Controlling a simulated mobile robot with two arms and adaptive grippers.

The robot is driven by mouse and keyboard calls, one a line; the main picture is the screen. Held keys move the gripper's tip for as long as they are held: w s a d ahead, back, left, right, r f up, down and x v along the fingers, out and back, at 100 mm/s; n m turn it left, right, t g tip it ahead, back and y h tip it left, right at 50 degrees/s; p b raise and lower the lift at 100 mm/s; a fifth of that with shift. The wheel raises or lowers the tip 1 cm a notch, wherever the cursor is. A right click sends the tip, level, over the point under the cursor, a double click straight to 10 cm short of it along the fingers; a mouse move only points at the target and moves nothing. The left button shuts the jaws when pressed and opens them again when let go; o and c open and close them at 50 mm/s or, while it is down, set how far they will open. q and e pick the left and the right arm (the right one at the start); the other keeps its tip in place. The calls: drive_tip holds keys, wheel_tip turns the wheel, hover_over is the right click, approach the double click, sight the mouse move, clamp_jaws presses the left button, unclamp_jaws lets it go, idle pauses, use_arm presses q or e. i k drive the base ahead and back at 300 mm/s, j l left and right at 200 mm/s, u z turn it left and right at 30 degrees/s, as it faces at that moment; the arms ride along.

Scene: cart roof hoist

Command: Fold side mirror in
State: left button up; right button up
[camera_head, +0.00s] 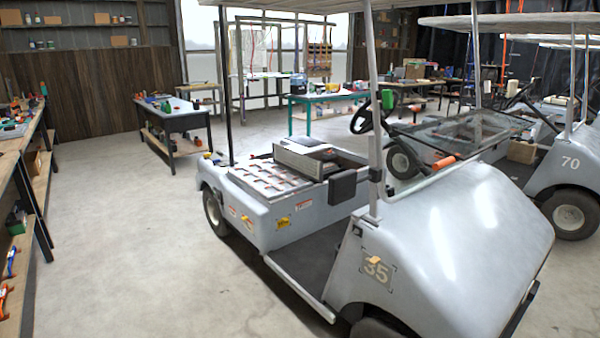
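A golf cart (450,235) numbered 35 stands at centre right, its rounded grey front toward the lower right. A black side mirror (345,187) sticks out to the left from the cart's front roof post (374,110). A dark clamp (376,175) on the post appears to carry it. The mirror looks turned outward, and its dark back or housing faces me. Neither of my grippers is in view, and nothing touches the mirror.
A roof canopy (283,5) spans above the cart. Open concrete floor (140,240) lies left of it. A workbench (30,150) with tools lines the left edge. A second cart (570,165), numbered 70, stands close on the right. More tables stand behind.

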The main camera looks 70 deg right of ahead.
sight(342, 186)
drive_tip(key=z, duration=2.6)
